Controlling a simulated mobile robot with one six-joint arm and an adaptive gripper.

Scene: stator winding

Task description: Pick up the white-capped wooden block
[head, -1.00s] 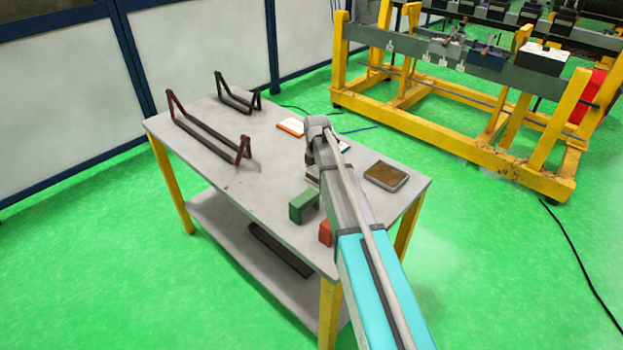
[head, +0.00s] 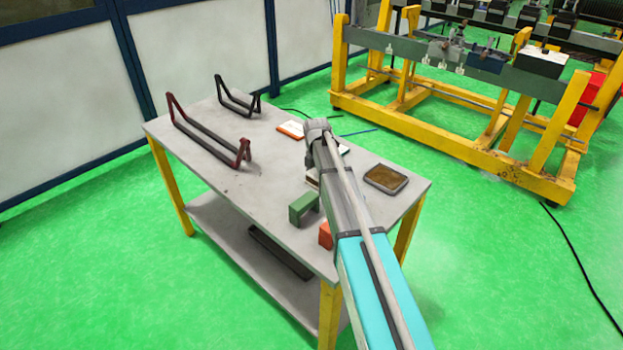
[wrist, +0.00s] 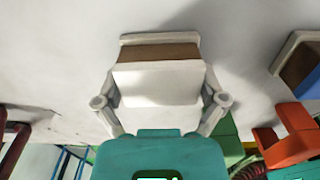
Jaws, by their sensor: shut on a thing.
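The white-capped wooden block (wrist: 158,82) sits in the middle of the wrist view, with a broad white face towards the camera, a brown wooden side and a pale edge at the far end. My gripper (wrist: 160,76) has one finger on each side of it and is shut on it. A grey surface lies behind the block; I cannot tell whether they touch. In the head view my gripper is hidden by my own arm over the table (head: 225,170), and the block cannot be made out clearly there.
A green block (head: 303,208) and a red block (head: 325,235) stand left of my arm. A brown-filled tray (head: 386,179) lies to its right. Dark frames (head: 212,140) stand on the table's left side. An orange-edged item (head: 290,130) lies at the back.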

